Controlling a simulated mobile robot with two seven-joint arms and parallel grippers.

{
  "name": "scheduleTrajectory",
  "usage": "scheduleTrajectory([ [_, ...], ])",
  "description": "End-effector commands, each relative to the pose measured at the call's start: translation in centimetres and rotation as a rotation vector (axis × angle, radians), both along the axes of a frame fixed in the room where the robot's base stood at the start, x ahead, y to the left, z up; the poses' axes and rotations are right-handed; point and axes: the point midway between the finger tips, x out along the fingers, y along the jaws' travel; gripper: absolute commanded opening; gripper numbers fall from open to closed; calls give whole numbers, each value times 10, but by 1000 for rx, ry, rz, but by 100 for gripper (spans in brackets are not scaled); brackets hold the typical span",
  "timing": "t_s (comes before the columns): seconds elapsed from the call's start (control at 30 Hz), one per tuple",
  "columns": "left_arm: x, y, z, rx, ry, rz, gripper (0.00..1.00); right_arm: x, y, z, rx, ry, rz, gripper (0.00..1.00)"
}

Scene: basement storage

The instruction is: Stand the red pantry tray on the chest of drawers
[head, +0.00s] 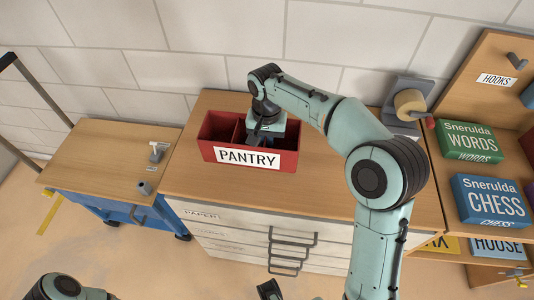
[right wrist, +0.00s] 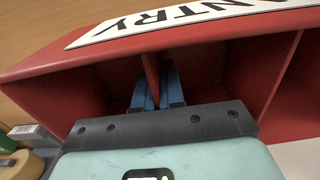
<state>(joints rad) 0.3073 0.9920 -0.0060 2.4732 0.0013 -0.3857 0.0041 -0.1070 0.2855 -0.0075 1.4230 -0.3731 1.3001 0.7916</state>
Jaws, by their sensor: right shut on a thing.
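The red pantry tray (head: 289,160) is an open red box with inner dividers and a white "PANTRY" label on its front. It is upright at the left part of the wooden top of the chest of drawers (head: 350,188); I cannot tell if its base touches the top. My right gripper (head: 262,135) reaches down into the tray. In the right wrist view its blue fingers (right wrist: 157,92) are shut on the tray's thin red divider (right wrist: 151,68). A dark part of what looks like my left gripper (head: 269,290) shows at the bottom edge; its fingers are unclear.
A lower wooden-topped blue bench (head: 105,155) with small grey items stands left of the chest. A tape roll (head: 409,103) on a grey holder is at the chest's back right. Shelves at right hold game boxes, including green "WORDS" (head: 468,141) and blue "CHESS" (head: 492,200).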

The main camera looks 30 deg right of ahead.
Motion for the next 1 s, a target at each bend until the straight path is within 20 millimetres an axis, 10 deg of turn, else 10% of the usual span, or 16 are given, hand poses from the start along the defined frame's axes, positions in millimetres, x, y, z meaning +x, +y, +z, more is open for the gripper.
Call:
scheduleTrajectory([
  [0.4, -2, 0, -8, 0, 2, 0, 42, 0, 0, -47, 1, -1, 1, 0],
  [0.8, -2, 0, -9, 0, 3, 0, 42, 0, 0, -51, 0, -1, 0, 0],
  [0.9, -2, 0, -9, 0, 2, 0, 42, 0, 0, -51, 0, 0, 0, 34],
  [1.0, -2, 0, -9, 0, 2, 0, 42, 0, 0, -50, 0, 0, 0, 34],
])
